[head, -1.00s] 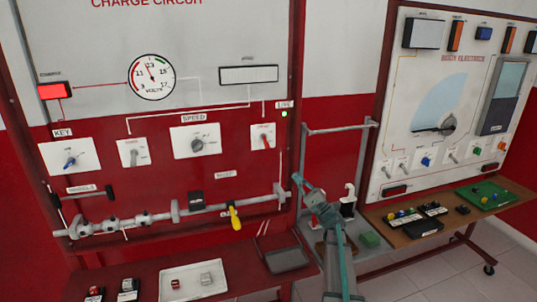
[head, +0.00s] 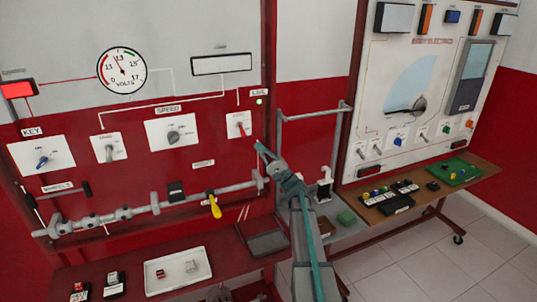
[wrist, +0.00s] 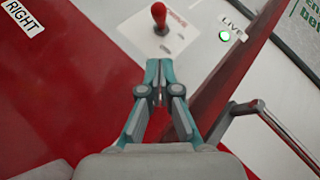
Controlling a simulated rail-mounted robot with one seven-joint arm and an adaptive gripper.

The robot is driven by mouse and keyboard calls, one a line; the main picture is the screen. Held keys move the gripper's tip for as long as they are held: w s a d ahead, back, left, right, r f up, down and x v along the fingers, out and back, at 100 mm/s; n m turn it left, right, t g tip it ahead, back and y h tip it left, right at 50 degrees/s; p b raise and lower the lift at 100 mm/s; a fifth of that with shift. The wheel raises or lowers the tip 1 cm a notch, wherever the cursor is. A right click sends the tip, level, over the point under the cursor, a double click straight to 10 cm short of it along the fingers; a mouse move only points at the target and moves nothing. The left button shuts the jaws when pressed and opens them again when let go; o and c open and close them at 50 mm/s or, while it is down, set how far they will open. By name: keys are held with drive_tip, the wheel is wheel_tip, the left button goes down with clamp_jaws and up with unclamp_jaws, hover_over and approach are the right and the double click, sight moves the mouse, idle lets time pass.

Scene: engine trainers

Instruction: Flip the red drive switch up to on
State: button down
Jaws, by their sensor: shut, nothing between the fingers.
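The red drive switch (head: 241,128) is a small red lever on a white plate, right of the speed knob on the red panel. In the wrist view its red knob (wrist: 158,14) stands on a short stem near the top edge, pointing up in that picture. My gripper (head: 261,148) is below and right of the switch in the head view. In the wrist view my shut, empty fingers (wrist: 158,70) are just below the switch plate, with a visible gap to the lever. The LIVE lamp (wrist: 225,36) glows green in the wrist view.
A grey metal rail frame (wrist: 265,115) stands close on the right of my gripper. The panel's raised red edge (head: 268,110) lies right of the switch. A grey shaft with a yellow handle (head: 215,206) runs below. Trays and small parts lie on the bench.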

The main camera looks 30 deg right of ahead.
sight(242, 131)
drive_tip(key=a+r, duration=0.1)
drive_tip(key=a+r+p, duration=0.2)
drive_tip(key=r, duration=0.1)
drive_tip(key=shift+w+a, duration=0.25)
drive_tip(key=shift+a, duration=0.05)
drive_tip(key=shift+a, duration=0.15)
